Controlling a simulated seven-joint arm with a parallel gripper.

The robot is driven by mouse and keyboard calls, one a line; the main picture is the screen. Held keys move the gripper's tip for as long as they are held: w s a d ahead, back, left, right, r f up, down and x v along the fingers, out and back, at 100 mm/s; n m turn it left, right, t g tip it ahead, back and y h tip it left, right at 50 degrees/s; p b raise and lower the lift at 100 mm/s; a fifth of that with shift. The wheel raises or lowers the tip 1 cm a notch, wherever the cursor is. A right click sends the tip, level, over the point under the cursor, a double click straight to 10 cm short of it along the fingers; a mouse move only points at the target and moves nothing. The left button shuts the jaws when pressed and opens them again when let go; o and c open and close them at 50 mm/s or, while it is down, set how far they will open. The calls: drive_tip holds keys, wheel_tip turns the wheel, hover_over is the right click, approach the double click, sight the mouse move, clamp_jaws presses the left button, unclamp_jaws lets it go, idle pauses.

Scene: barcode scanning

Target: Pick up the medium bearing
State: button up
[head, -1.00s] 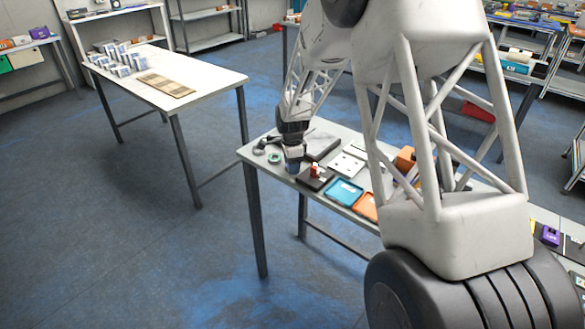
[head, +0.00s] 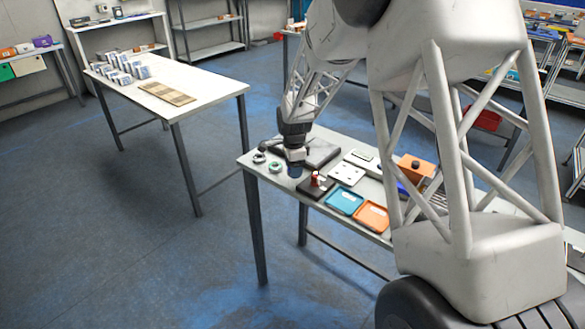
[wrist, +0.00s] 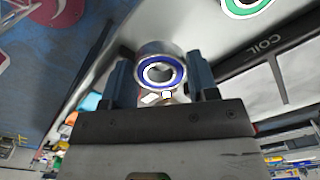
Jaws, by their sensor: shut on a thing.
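My gripper (head: 294,168) is over the left end of the near table. In the wrist view its two blue fingers (wrist: 161,82) are shut on a metal bearing with a blue ring (wrist: 158,72). The bearing's open bore faces the camera. In the head view the held bearing is small and dark, and I cannot tell whether it clears the table. A green-ringed bearing (head: 275,167) lies on the table just left of my gripper; it also shows at the top of the wrist view (wrist: 246,6). Another ring-shaped piece (head: 259,157) lies farther left.
A grey slab (head: 320,153) lies behind. A dark strip marked COIL (wrist: 290,75) crosses the wrist view.

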sight(314, 153)
drive_tip(key=s+d+r, duration=0.1)
drive_tip(key=s, duration=1.3)
drive_tip(key=shift+d+r, duration=0.2)
drive_tip(key=shift+d, duration=0.2)
drive_tip(key=shift+w, duration=0.2)
drive_tip(key=w+r, duration=0.1)
drive_tip(key=w, duration=1)
drive_tip(key=w+a+r, duration=0.1)
drive_tip(key=w+r, duration=0.1)
drive_tip(key=w, duration=1)
drive_tip(key=w+a+r, duration=0.1)
drive_tip(key=w+r, duration=0.1)
drive_tip(key=w, duration=0.9)
drive_tip(key=shift+w+a, duration=0.1)
drive_tip(key=shift+w, duration=0.3)
drive_tip(key=shift+f, duration=0.25)
drive_tip(key=shift+f, duration=2.7)
drive_tip(key=shift+s+d, duration=4.55)
drive_tip(key=shift+s, duration=0.05)
